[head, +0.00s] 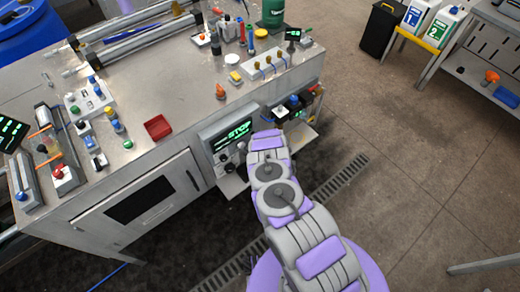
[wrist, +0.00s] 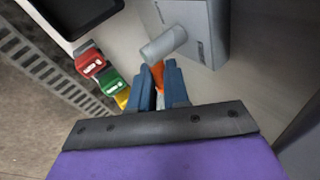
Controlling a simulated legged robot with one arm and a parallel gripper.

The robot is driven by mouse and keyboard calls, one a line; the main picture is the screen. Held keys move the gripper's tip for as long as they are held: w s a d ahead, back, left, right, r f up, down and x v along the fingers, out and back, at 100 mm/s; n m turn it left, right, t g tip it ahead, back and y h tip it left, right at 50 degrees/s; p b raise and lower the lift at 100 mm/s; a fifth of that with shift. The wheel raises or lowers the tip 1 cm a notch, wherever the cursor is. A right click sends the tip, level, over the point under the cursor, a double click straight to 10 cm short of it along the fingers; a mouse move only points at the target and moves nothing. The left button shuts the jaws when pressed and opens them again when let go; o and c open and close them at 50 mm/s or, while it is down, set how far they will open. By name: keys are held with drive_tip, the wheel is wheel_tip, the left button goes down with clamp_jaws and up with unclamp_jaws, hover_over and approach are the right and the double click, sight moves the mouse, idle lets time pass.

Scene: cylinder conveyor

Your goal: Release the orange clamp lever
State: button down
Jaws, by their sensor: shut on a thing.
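The orange clamp lever (wrist: 158,73) shows in the wrist view as a narrow orange piece between my gripper's blue fingers. My gripper (wrist: 162,82) is shut on it. A pale grey cylinder (wrist: 163,44) sits just beyond the fingertips. It is beside a light grey box (wrist: 198,30). Most of the lever is hidden by the fingers. In the head view, my arm reaches to the front of the metal workbench (head: 190,90), and its end hides the lever and the fingertips.
Red (wrist: 90,63), green (wrist: 109,85) and yellow (wrist: 122,98) blocks lie left of my fingers. A screen reading STOP (head: 237,130) is on the bench front near my arm. A floor drain grate (head: 335,185) runs below. Open floor (head: 420,200) lies to the right.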

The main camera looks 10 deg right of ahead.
drive_tip(key=shift+a+r+n+t+h+b, duration=0.15)
drive_tip(key=shift+t+h+b, duration=0.25)
drive_tip(key=shift+b, duration=0.85)
drive_tip(key=shift+a+f+n+t+h+b, duration=0.15)
drive_tip(key=shift+t+h+b, duration=0.2)
drive_tip(key=shift+b, duration=0.9)
drive_tip(key=shift+s+r+h+b, duration=0.1)
drive_tip(key=shift+r+h+b, duration=0.4)
drive_tip(key=shift+b, duration=1.3)
drive_tip(key=c, duration=1.4)
unclamp_jaws()
drive_tip(key=p+v, duration=1.7)
drive_tip(key=p, duration=0.1)
drive_tip(key=shift+s+a+f, duration=0.2)
drive_tip(key=shift+s, duration=0.2)
